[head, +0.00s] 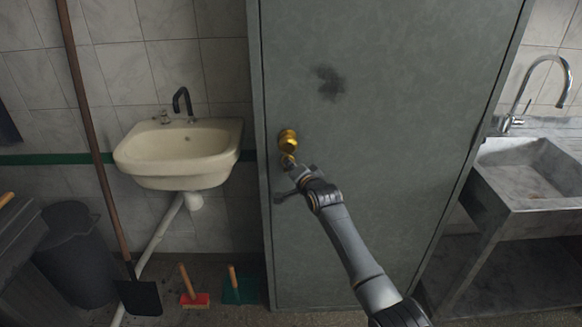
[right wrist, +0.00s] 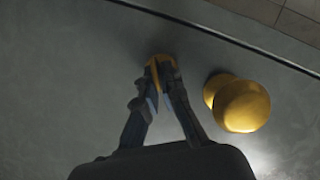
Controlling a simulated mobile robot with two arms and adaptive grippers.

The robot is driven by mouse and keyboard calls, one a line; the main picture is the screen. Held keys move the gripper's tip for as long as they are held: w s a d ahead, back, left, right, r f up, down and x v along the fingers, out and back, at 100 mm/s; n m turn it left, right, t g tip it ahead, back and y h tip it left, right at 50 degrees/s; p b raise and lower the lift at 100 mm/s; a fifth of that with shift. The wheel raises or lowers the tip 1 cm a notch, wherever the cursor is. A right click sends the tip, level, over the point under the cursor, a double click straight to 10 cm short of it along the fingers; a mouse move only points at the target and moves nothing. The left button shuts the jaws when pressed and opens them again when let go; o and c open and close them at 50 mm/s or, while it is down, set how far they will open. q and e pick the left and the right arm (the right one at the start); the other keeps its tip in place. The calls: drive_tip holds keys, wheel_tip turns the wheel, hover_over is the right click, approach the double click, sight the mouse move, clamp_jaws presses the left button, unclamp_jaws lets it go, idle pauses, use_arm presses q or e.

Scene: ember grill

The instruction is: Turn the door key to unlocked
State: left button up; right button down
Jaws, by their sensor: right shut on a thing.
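The grey-green door (head: 375,110) is shut in its frame. A round brass knob (head: 288,138) sits near its left edge; in the right wrist view the knob (right wrist: 241,104) is to the right of my fingers. Just below the knob in the head view, my right gripper (head: 291,168) is at the door face. In the right wrist view, the right gripper (right wrist: 160,88) is shut on the brass key (right wrist: 160,63), whose top shows between the fingertips. The fingers hide most of the key, so its turn angle cannot be told. My left gripper is not in view.
A cream washbasin (head: 180,152) hangs on the wall left of the door. A metal sink (head: 535,170) stands to the right. A shovel (head: 138,295), a red brush (head: 194,298), a green dustpan (head: 240,288) and a dark bin (head: 75,255) stand on the floor at left.

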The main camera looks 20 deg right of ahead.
drive_tip(key=n+p, duration=0.1)
drive_tip(key=p, duration=0.2)
drive_tip(key=shift+a+r+n+g+h, duration=0.15)
drive_tip(key=shift+r+n+g+h, duration=0.15)
drive_tip(key=shift+n+h, duration=0.1)
drive_tip(key=shift+a+n+g+h+p, duration=0.1)
drive_tip(key=shift+n+g+h+p, duration=0.35)
drive_tip(key=shift+n+p, duration=0.35)
drive_tip(key=shift+w+a+f+n+g+h, duration=0.1)
drive_tip(key=shift+n+g+h, duration=0.15)
drive_tip(key=shift+n+h, duration=0.55)
drive_tip(key=shift+a+n+g+h+b, duration=0.15)
drive_tip(key=shift+n+g+h+b, duration=0.15)
drive_tip(key=shift+n+h+b, duration=1)
drive_tip(key=shift+n+y, duration=0.3)
drive_tip(key=shift+y, duration=0.15)
drive_tip(key=c, duration=1.5)
unclamp_jaws()
drive_tip(key=shift+c, duration=0.2)
